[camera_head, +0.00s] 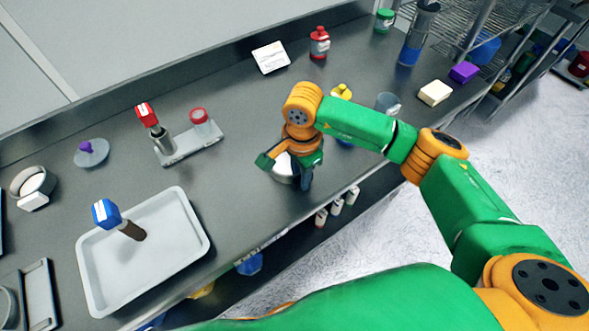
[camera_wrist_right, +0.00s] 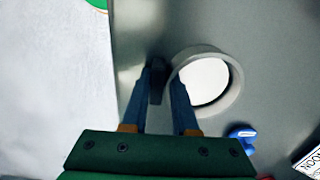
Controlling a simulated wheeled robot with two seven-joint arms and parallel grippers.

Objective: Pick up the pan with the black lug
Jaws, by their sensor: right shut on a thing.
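The pan with the black lug shows in the right wrist view as a round pan (camera_wrist_right: 234,82) with a grey rim and pale inside. Its black lug (camera_wrist_right: 157,75) lies between the fingers of my right gripper (camera_wrist_right: 165,90), which is shut on it. In the head view the pan (camera_head: 281,168) is mostly hidden behind my right gripper (camera_head: 298,182), near the bench's front edge. I cannot tell if the pan touches the bench. My left gripper is not in view.
On the bench, a white tray (camera_head: 197,213) holds a blue-topped tool (camera_head: 106,213). A round pan with a white lug (camera_head: 36,181) sits at far left. A grey stand (camera_head: 184,152) holds red-topped items. Bottles and a yellow-topped item (camera_head: 341,91) stand behind my right gripper.

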